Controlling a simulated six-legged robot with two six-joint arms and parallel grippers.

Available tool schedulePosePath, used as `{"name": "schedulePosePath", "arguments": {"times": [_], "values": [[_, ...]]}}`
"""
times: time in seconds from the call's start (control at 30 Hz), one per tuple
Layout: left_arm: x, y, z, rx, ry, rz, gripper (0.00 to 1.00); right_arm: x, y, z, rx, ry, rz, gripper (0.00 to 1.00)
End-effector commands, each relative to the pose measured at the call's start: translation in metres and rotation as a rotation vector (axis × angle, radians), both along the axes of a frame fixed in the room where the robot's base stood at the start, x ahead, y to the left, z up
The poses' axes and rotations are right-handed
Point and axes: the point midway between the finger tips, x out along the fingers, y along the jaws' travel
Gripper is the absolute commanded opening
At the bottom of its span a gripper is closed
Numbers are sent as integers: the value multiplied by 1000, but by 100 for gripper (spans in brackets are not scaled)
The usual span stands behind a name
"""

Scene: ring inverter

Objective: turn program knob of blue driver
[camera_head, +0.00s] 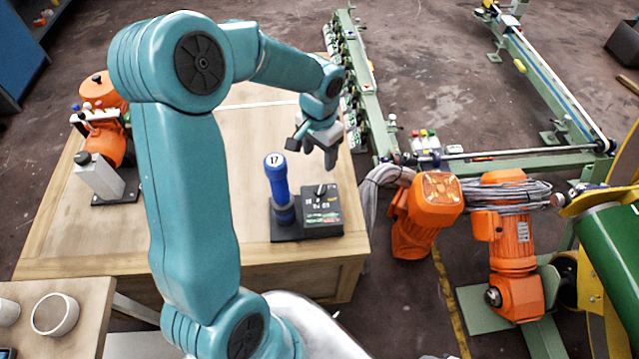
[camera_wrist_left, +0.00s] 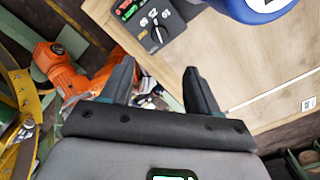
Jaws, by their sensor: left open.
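The blue driver (camera_head: 279,184) stands upright in a dark base on the wooden table, with the number 17 on its white top. Beside it on the right is a black box with the program knob (camera_head: 320,191), and numbers are printed around the knob. In the left wrist view the knob (camera_wrist_left: 154,24) shows near the top, and part of the blue driver (camera_wrist_left: 250,8) shows at the top right. My left gripper (camera_head: 318,158) is open and empty, above and behind the box. In the wrist view its fingertips (camera_wrist_left: 160,75) are apart, with the knob beyond them. My right gripper is not in view.
The wooden table (camera_head: 240,125) has free room around the driver. An orange device and a grey box (camera_head: 98,178) stand at its left. A green conveyor frame (camera_head: 375,120) and orange motors (camera_head: 428,205) stand right of the table. A white cup (camera_head: 55,314) is at the lower left.

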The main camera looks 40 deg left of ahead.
Motion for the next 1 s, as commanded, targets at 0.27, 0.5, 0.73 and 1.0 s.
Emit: {"name": "schedulePosePath", "arguments": {"times": [0.27,0.5,0.73,1.0], "values": [[-4,-5,-69,-3,6,-1,61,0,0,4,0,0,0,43],[-4,-5,-116,-4,3,-1,61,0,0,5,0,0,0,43],[-2,-3,-135,-3,0,-1,61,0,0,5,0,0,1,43],[-1,-1,-136,-2,-1,0,61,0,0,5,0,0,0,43]]}}
